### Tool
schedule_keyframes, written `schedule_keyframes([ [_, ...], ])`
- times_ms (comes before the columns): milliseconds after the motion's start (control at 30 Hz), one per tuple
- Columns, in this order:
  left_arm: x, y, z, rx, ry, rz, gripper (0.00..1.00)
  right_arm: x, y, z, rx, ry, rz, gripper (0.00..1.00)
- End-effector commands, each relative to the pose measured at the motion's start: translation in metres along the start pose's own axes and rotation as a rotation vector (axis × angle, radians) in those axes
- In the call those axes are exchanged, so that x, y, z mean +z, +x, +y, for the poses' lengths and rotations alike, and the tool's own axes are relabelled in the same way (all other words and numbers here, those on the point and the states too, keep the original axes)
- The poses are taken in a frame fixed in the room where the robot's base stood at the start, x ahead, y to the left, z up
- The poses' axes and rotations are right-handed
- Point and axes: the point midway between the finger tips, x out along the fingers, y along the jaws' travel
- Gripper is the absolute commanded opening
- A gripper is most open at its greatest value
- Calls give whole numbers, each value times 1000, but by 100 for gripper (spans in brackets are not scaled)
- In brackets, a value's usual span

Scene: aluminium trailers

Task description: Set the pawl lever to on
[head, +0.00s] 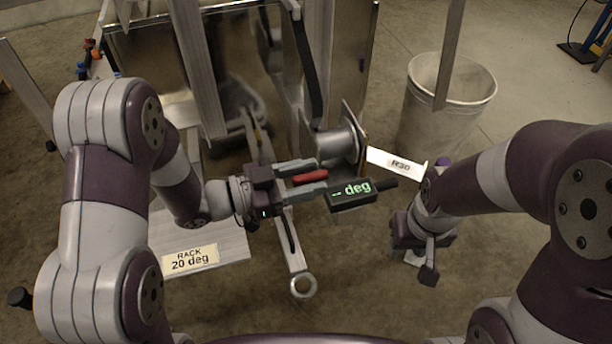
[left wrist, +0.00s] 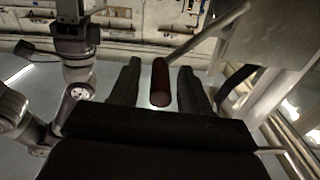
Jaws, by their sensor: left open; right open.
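A red grip (head: 310,176), which looks like the pawl lever's handle, lies between the two fingers of my left gripper (head: 308,177). In the left wrist view the dark red cylinder (left wrist: 160,82) sits between the spread fingers (left wrist: 158,88), with visible gaps on both sides. A thin grey rod runs from its far end up to the right. My left gripper is open around it. The winch drum (head: 338,146) with a dark strap is just behind. My right gripper (head: 429,262) is open and empty, pointing down at the right, apart from the winch.
A black angle display (head: 352,191) reading "– deg" is close to my left fingertips. A long bar with a ring end (head: 303,285) hangs below. A "RACK 20 deg" plate (head: 190,258) is at lower left, an "R30" tag (head: 397,163) at right. A grey bin (head: 450,100) stands behind.

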Motion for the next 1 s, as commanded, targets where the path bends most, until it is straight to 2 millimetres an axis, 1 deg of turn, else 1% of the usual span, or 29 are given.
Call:
schedule_keyframes([
  [33,0,0,0,0,0,0,46,0,0,0,0,0,0,43],
  [67,0,0,0,0,0,0,37,0,0,0,0,0,0,43],
  [100,0,0,0,0,0,0,24,0,0,0,0,0,0,43],
  [167,0,0,0,1,0,0,4,0,0,0,0,0,0,43],
  [200,0,0,0,1,-1,0,0,0,0,0,0,0,0,43],
  [500,0,0,1,3,-3,-1,0,0,0,0,0,0,0,43],
  [667,-4,0,-1,3,-27,-1,0,-1,-8,0,0,0,0,43],
  [767,-9,0,-5,3,-62,-1,0,-2,-17,0,0,0,0,43],
  [867,-14,0,-10,3,-117,-1,0,-4,-31,0,0,0,0,43],
  [1000,-22,0,-21,3,-227,0,0,-6,-55,0,0,0,0,43],
])
